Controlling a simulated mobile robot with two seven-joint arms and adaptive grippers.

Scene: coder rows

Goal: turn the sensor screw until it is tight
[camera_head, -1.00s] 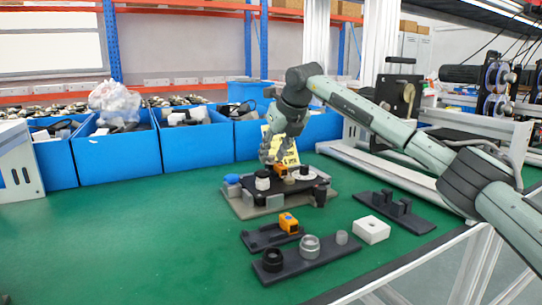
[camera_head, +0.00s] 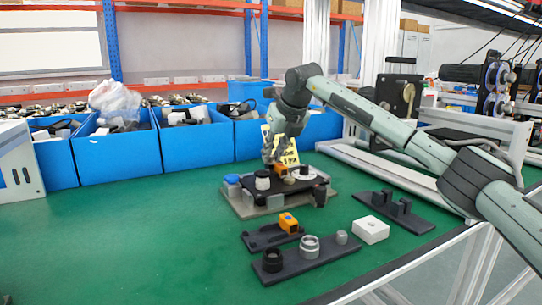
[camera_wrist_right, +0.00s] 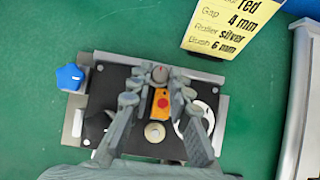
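The orange sensor (camera_wrist_right: 161,103) sits on the black fixture plate (camera_wrist_right: 110,110) in the right wrist view, with a small knob-like screw (camera_wrist_right: 160,73) at its far end. In the head view the sensor (camera_head: 281,170) is partly hidden by my right gripper (camera_head: 272,158), which points down over the fixture. In the wrist view the fingers of my right gripper (camera_wrist_right: 159,78) straddle the sensor and come in toward the screw from both sides. Whether the fingertips touch the screw is unclear. My left gripper is not in view.
A yellow label card (camera_wrist_right: 225,25) stands behind the fixture. In front are a holder with another orange sensor (camera_head: 288,222), a dark rack with cylinders (camera_head: 292,268), a white block (camera_head: 371,230) and a black stand (camera_head: 385,207). Blue bins (camera_head: 115,155) line the back. The left bench is clear.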

